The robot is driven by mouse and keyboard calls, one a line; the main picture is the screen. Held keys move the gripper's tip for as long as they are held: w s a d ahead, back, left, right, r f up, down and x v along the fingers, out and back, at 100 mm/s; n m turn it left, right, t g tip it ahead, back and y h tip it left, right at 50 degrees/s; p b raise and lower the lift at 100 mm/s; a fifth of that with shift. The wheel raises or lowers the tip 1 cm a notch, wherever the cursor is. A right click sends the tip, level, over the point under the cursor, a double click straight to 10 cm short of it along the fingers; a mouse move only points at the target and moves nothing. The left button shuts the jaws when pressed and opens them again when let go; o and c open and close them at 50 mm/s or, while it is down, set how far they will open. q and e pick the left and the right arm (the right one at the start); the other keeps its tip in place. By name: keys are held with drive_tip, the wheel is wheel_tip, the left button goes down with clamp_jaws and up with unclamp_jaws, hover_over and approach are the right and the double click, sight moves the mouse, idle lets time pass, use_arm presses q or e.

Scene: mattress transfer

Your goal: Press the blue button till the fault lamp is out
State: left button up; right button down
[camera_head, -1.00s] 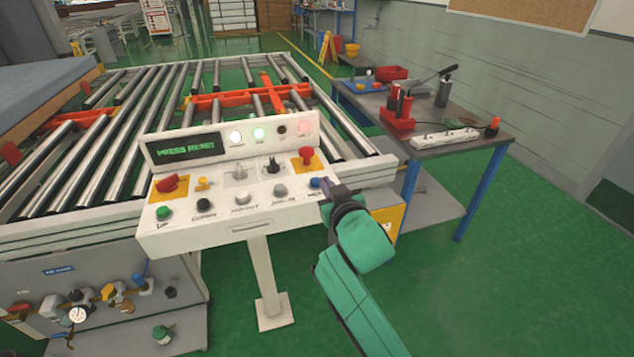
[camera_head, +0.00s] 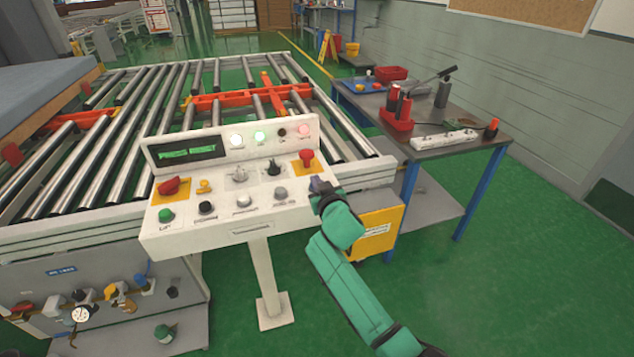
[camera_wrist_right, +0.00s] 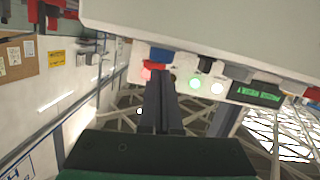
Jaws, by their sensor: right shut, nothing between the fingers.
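The white control panel (camera_head: 215,233) stands on a post in front of the roller conveyor. My right gripper (camera_head: 317,186) is shut and empty at the panel's right end, over the blue button's place, and hides the button in the head view. The blue button (camera_wrist_right: 162,54) shows in the right wrist view just beyond the shut fingertips (camera_wrist_right: 160,74). I cannot tell whether they touch it. The pinkish-red lamp (camera_head: 303,130), rightmost in the lamp row, glows; it also glows in the right wrist view (camera_wrist_right: 147,73). My left gripper is out of view.
A red mushroom knob (camera_head: 306,157) stands close behind my right gripper. Grey knobs (camera_head: 281,194) sit left of it. The white lamp (camera_head: 237,140) and green lamp (camera_head: 260,137) are lit. A display (camera_head: 188,149) shows green text. A workbench (camera_head: 455,145) stands at right.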

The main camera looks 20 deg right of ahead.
drive_tip(key=shift+f, duration=0.1)
wheel_tip(320, 180, down, 2)
drive_tip(key=shift+f+b, duration=0.1)
drive_tip(key=shift+b, duration=0.9)
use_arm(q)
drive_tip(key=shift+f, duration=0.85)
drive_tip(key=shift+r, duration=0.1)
use_arm(e)
drive_tip(key=shift+r, duration=0.2)
drive_tip(key=shift+r+p, duration=0.35)
drive_tip(key=shift+p, duration=0.3)
wheel_tip(320, 180, up, 4)
drive_tip(key=p, duration=0.3)
drive_tip(key=shift+w+f+p, duration=0.1)
drive_tip(key=shift+w+p, duration=0.05)
drive_tip(key=shift+p, duration=0.15)
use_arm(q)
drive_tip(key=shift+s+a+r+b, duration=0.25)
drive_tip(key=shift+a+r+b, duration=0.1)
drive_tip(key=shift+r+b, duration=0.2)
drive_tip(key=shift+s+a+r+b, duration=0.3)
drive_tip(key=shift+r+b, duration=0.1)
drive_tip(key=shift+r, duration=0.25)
use_arm(e)
drive_tip(key=v, duration=1)
drive_tip(key=shift+s+a+f, duration=0.25)
drive_tip(key=shift+a, duration=0.05)
